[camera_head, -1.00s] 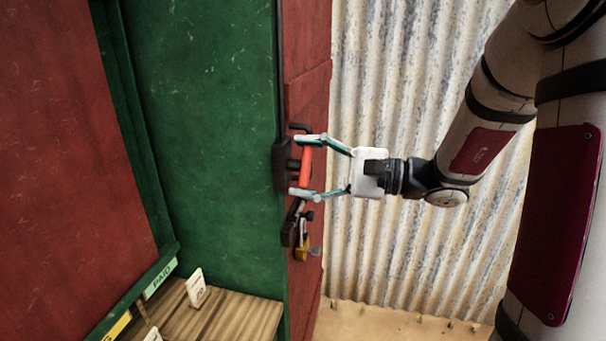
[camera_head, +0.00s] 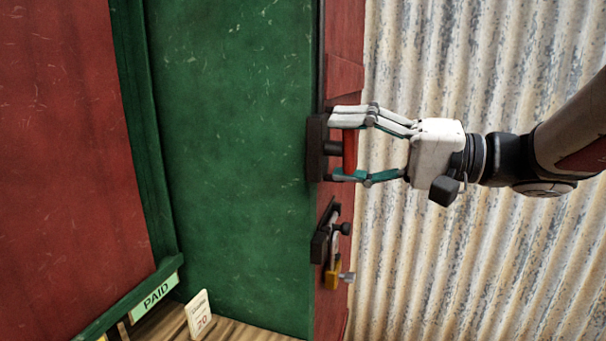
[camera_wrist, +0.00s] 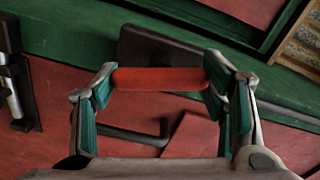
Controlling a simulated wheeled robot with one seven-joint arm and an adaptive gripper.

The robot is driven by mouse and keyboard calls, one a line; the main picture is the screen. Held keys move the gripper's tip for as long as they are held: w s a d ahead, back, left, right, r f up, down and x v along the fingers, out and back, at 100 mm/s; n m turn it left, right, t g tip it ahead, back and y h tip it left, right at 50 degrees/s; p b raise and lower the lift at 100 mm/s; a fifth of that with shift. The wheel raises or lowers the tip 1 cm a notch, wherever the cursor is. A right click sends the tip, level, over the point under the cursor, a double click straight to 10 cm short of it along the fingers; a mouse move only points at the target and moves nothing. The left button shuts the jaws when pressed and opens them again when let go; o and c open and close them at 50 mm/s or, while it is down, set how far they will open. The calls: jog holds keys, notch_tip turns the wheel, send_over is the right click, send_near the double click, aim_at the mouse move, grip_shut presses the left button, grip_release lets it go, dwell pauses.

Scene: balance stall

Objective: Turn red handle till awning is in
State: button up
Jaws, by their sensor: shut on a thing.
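The red handle (camera_head: 350,152) stands out from a dark mount (camera_head: 316,148) on the edge of the green and red stall wall. My gripper (camera_head: 349,147) reaches in from the right, with one finger at each end of the handle. In the wrist view the red handle (camera_wrist: 160,79) lies between the two fingers, their teal pads at its ends. The gripper is shut on it. A black bent rod (camera_wrist: 125,135) shows below the handle in the wrist view. The awning cannot be made out in these frames.
Below the handle, a dark latch (camera_head: 325,232) with a brass padlock (camera_head: 333,272) juts from the same wall. A wooden counter (camera_head: 240,333) with a small price card (camera_head: 198,313) lies lower left. Corrugated metal (camera_head: 450,260) stands behind my arm.

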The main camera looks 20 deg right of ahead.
jog(key=n+b, duration=0.2)
jog(key=b, duration=0.2)
jog(key=n+b, duration=0.3)
jog(key=b, duration=0.2)
jog(key=shift+a+f, duration=0.1)
jog(key=shift+f, duration=0.25)
jog(key=n+b, duration=0.3)
jog(key=b, duration=0.4)
jog(key=shift+n, duration=0.4)
jog(key=n+b, duration=0.1)
jog(key=b, duration=0.2)
jog(key=n+b, duration=0.2)
jog(key=b, duration=0.1)
jog(key=shift+s+r+n, duration=0.1)
jog(key=shift+r+n, duration=0.1)
jog(key=shift+n, duration=0.1)
jog(key=shift+r+n+b, duration=0.1)
jog(key=shift+n+b, duration=0.8)
jog(key=shift+b, duration=0.3)
jog(key=shift+r, duration=0.15)
jog(key=o, duration=1.2)
jog(key=shift+c, duration=0.2)
jog(key=v, duration=1.2)
